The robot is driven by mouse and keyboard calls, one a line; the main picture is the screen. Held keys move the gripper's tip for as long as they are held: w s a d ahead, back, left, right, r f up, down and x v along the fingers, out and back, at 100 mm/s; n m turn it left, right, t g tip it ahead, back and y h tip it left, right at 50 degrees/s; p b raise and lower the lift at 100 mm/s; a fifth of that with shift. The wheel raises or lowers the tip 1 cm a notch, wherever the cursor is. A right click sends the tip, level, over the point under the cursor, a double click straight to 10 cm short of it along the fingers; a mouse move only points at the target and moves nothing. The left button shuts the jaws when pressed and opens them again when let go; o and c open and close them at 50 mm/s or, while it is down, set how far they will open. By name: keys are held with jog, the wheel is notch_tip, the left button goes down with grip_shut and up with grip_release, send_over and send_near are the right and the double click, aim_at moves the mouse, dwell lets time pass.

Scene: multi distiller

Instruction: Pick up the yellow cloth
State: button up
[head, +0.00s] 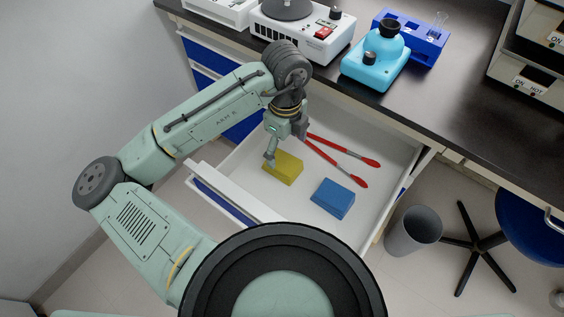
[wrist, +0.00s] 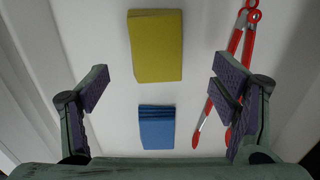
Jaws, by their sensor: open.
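The yellow cloth (head: 284,168) is a folded block lying flat in the open white drawer. In the wrist view the yellow cloth (wrist: 155,46) lies at the top middle, beyond the fingertips. My gripper (head: 286,146) is over the drawer, just above and beside the cloth, and its near finger overlaps the cloth's left end in the head view. In the wrist view my gripper (wrist: 162,88) has its fingers wide apart with nothing between them. Whether a finger touches the cloth I cannot tell.
A blue folded cloth (head: 333,198) lies to the right in the drawer (head: 385,141). Red-handled tongs (head: 343,158) lie behind the cloths. The drawer's walls surround them. A dark counter (head: 440,125) holding a blue device (head: 374,64) stands above. A grey bin (head: 413,232) is on the floor.

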aim_at(283, 163)
jog(key=shift+s+a+f+p, duration=0.15)
jog(key=shift+f+p, duration=0.1)
jog(key=shift+f, duration=1.45)
jog(key=shift+s+a+f+p, duration=0.1)
jog(key=shift+f+p, duration=0.1)
jog(key=shift+f, duration=1.5)
jog(key=shift+c, duration=0.6)
jog(key=c, duration=1.1)
